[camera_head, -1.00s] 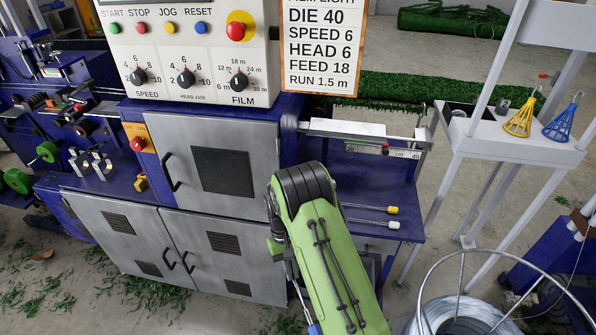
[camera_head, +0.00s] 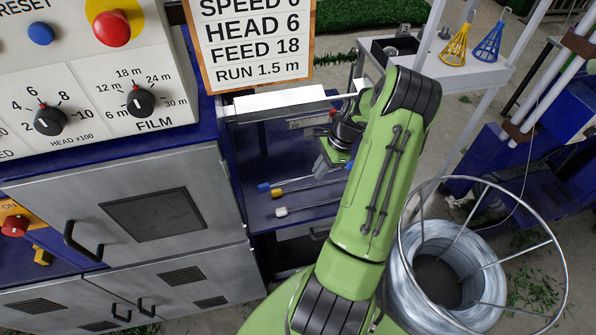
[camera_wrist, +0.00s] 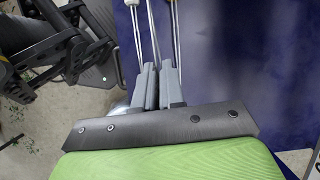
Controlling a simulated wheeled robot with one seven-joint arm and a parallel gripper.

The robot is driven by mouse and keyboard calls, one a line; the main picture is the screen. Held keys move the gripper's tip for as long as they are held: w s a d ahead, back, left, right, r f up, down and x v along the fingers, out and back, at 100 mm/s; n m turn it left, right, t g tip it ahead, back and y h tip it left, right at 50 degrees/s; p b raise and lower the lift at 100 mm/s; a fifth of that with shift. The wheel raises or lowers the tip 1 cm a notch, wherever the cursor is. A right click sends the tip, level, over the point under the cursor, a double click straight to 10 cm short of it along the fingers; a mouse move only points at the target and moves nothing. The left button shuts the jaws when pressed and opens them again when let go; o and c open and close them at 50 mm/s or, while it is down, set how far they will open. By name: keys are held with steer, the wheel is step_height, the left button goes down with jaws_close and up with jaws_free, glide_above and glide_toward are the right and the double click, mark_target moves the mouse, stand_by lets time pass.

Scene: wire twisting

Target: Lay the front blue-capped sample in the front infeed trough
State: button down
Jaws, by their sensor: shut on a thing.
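My gripper (camera_head: 322,166) is over the blue shelf to the right of the grey cabinet, partly hidden by my arm. In the wrist view its grey fingers (camera_wrist: 158,68) are shut on a thin pale rod, the blue-capped sample. Whether the held rod touches the shelf is unclear. I cannot make out the infeed trough clearly.
A white bar (camera_head: 280,103) and a scale plate (camera_head: 308,122) stand behind the shelf. A wire coil (camera_head: 435,275) in a wire frame stands at the right. A stand (camera_head: 480,75) with a yellow cone (camera_head: 455,45) and a blue cone (camera_head: 489,40) is at the back right.

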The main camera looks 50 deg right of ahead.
mark_target(316, 195)
steer(key=shift+s+d+f+m, duration=0.1)
steer(key=shift+d+f+m, duration=0.05)
steer(key=shift+d+m, duration=0.2)
steer(key=f+b, duration=0.1)
steer(key=f, duration=0.3)
steer(key=f+b, duration=0.1)
steer(key=f, duration=0.4)
steer(key=shift+s+f, duration=0.2)
steer(key=shift+f, duration=0.1)
steer(key=c, duration=1.5)
jaws_free()
steer(key=shift+r, duration=0.1)
